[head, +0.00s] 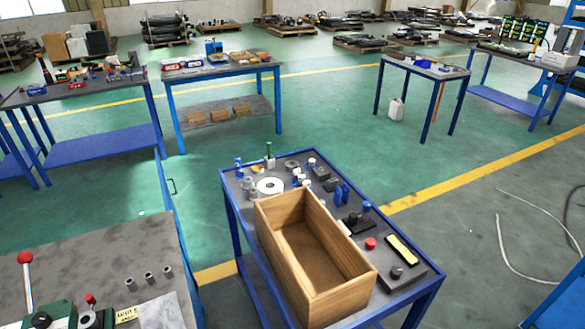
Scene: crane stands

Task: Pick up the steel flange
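A pale, flat round disc with a small centre hole, which looks like the steel flange (262,187), lies on the dark top of a blue-framed table (232,164) in the middle of the head view. It sits near the table's far left part, just behind an open wooden box (282,262). At this size I cannot tell its metal or edge detail. Neither of my grippers shows in the view.
Small grey and blue parts crowd around the disc. The box appears empty. A red button (370,243) and a yellow-faced block (401,250) lie right of it. A grey bench (100,255) stands at lower left. Green floor (330,120) is open behind the table.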

